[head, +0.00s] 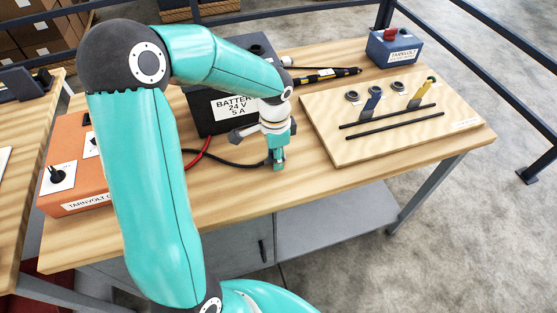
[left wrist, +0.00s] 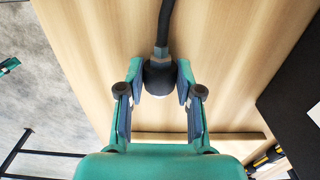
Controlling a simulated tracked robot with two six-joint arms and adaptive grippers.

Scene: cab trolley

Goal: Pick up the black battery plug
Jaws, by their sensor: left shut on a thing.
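My left gripper (head: 277,163) points down over the front part of the wooden table, in front of the battery. In the left wrist view my left gripper (left wrist: 160,95) has its two fingers on either side of the black battery plug (left wrist: 158,76), shut on it. The plug has a rounded black body with a pale end, and a black cable (left wrist: 165,25) runs up from it. In the head view the fingers mostly hide the plug; its black cable (head: 235,163) comes in from the left. A small teal part of mine shows at the left wrist view's left edge, too cut off to read.
The black battery box (head: 222,122) stands behind the gripper, with a red cable (head: 200,150) near it. An orange unit (head: 75,190) is at left. A wooden board (head: 345,155) with rods and tools lies at right, and a blue-grey box (head: 392,50) behind it.

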